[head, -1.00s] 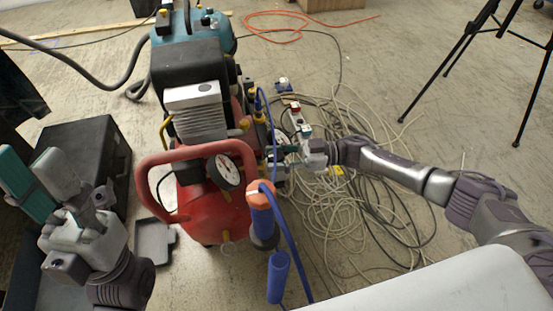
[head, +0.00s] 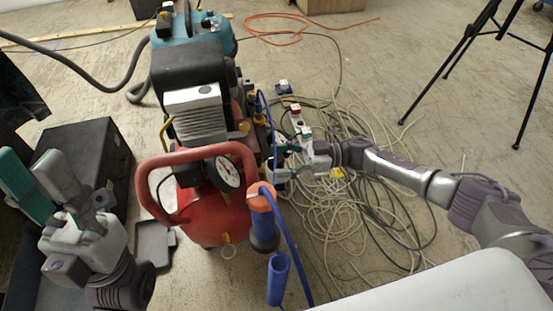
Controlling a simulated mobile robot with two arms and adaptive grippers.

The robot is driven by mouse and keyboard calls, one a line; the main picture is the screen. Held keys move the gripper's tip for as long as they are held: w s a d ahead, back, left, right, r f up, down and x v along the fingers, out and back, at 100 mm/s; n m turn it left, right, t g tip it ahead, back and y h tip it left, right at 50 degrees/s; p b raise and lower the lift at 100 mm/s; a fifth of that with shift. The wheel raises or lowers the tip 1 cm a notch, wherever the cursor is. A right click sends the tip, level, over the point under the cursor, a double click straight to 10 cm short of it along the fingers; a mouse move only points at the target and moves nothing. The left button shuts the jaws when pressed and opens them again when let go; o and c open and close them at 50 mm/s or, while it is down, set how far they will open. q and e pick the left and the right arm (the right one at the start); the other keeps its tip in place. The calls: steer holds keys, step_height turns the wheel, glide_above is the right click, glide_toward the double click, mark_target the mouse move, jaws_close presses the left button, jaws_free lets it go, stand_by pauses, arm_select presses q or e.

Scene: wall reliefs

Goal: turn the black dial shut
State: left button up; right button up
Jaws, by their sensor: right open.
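The red air compressor (head: 218,215) stands left of centre in the head view. I cannot make out the black dial clearly; the fittings on the compressor's right side are small and partly covered by my right gripper. My right gripper (head: 283,158) is open, its fingers pointing left at these fittings, beside the blue hose. Whether it touches anything there I cannot tell.
A white-faced gauge (head: 227,172) sits under the red handle (head: 195,152). A blue coiled hose (head: 278,278) hangs in front. Loose pale cables (head: 345,215) cover the floor to the right. A black box (head: 85,155) stands left, and a tripod (head: 440,80) at upper right.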

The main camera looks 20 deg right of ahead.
steer(key=s+d, duration=0.1)
steer(key=d, duration=1)
steer(key=shift+s, duration=0.3)
